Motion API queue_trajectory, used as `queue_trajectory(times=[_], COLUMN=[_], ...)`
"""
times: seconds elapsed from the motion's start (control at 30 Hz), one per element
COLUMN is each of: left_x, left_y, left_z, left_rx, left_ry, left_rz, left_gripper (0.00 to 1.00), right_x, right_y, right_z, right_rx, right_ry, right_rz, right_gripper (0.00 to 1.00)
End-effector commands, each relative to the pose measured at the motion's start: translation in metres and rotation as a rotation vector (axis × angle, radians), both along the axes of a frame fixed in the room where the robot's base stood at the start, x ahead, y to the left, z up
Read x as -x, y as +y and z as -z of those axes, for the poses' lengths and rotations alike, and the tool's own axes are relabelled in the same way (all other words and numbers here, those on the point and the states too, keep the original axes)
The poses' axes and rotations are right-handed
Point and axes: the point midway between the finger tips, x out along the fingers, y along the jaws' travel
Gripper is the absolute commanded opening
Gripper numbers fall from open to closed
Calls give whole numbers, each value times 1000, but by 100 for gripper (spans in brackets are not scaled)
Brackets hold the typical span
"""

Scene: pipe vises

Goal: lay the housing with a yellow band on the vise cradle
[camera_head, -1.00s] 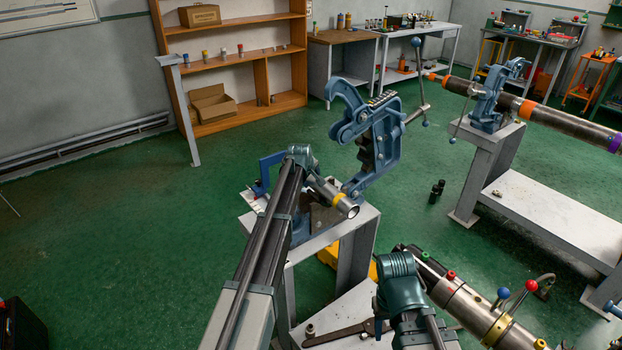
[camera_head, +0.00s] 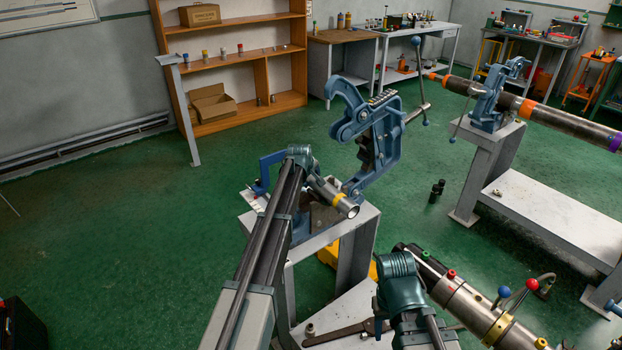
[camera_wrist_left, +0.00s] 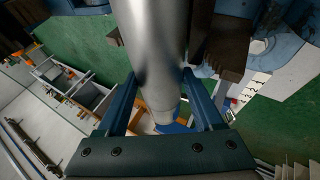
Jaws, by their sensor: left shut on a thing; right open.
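The housing with a yellow band (camera_head: 338,198) is a short grey metal tube with the band near its open end. My left gripper (camera_head: 309,174) is shut on it; in the left wrist view the fingers (camera_wrist_left: 163,108) lie on either side of the smooth tube (camera_wrist_left: 152,45). The tube is tilted down to the right, over the bench near the vise. The blue vise (camera_head: 385,140) has its hooked upper arm raised. Its dark serrated jaw (camera_wrist_left: 228,50) is close beside the tube; contact cannot be told. The cradle is mostly hidden. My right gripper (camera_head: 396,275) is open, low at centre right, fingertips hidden.
The grey vise bench (camera_head: 357,245) has a lower shelf with a wrench (camera_head: 345,332). A steel cylinder with coloured knobs (camera_head: 470,305) lies beside my right gripper. Another vise (camera_head: 487,100) holds a long pipe (camera_head: 565,115) at right.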

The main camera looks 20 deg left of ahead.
Motion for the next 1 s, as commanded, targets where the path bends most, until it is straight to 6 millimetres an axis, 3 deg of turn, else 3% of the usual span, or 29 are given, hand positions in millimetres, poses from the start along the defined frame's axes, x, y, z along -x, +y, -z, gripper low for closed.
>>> queue_trajectory(times=[0.5, 0.53, 0.7, 1.0], left_x=[0, 0, 1, 3], left_y=[0, 0, -1, -1], left_z=[7, 6, 7, 6], left_rx=[2, 2, 2, 2], left_ry=[-1, 0, 2, 6], left_rz=[-1, -1, -1, 0], left_gripper=[0, 74, 100, 100], right_x=[0, 0, 0, 0], right_y=[0, 0, 0, 0], right_z=[7, 6, 6, 6], right_rx=[0, 0, 0, 0], right_ry=[0, 0, 0, 0], right_rz=[0, 0, 0, 0], right_gripper=[50, 50, 50, 50])
